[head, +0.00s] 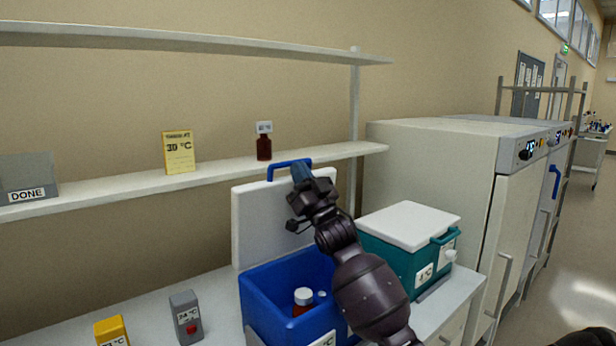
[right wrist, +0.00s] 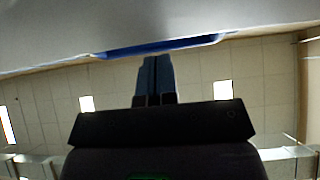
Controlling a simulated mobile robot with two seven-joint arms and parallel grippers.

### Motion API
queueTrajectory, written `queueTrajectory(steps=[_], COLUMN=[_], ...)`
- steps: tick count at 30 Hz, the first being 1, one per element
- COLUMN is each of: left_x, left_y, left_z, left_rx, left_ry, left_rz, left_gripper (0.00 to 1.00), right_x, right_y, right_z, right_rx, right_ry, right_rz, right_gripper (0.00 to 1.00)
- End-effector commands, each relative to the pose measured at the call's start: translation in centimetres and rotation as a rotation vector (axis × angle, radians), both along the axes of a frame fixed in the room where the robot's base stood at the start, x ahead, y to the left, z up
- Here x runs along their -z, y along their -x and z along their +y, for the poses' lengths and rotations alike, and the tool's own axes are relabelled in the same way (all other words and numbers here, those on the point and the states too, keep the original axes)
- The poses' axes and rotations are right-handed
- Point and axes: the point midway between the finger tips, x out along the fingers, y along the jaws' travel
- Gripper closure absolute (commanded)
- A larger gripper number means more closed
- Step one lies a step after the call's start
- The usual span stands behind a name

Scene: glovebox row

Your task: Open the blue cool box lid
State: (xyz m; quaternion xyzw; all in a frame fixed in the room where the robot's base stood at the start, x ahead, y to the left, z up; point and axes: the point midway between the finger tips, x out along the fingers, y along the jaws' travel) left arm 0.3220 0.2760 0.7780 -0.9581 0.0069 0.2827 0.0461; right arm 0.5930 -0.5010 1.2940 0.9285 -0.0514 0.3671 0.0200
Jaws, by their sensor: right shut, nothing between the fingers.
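The blue cool box (head: 262,296) stands on the bench with its white lid (head: 256,222) raised upright at the back. The lid's blue handle (head: 287,165) is at its top edge. Inside the box is a bottle with a white cap (head: 304,297), and a second small cap shows beside it. My right gripper (head: 301,172) is shut and empty, at the lid's top edge by the handle. In the right wrist view its fingers (right wrist: 154,78) are together, just below the blue handle (right wrist: 160,45); I cannot tell whether they touch. My left gripper is not in view.
A teal cool box (head: 388,258) with a closed white lid stands right of the blue one. A grey timer (head: 186,318) and a yellow one (head: 112,331) stand at the left. A shelf (head: 110,194) above holds a yellow card (head: 178,152) and a brown bottle (head: 264,142).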

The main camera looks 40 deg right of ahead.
Motion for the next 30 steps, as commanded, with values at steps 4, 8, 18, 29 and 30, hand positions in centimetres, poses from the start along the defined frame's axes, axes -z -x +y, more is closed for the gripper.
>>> queueTrajectory(steps=[4,8,18,29,30], left_x=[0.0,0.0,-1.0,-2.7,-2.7], left_y=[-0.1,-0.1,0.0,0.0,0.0], left_z=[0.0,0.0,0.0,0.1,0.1], left_rx=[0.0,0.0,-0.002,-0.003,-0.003], left_ry=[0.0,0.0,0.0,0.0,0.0], left_rz=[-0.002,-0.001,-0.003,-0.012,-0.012], left_gripper=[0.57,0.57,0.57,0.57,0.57], right_x=[0.0,0.0,-0.5,-0.6,-0.5], right_y=[-0.3,-0.3,-0.8,-2.1,-2.1], right_z=[0.0,0.0,-0.1,-0.3,-0.3], right_rx=[0.0,0.001,0.001,0.0,0.0], right_ry=[0.0,0.001,-0.001,-0.007,-0.007], right_rz=[0.0,0.0,0.02,0.076,0.076], right_gripper=[1.0,1.0,1.0,1.0,1.0])
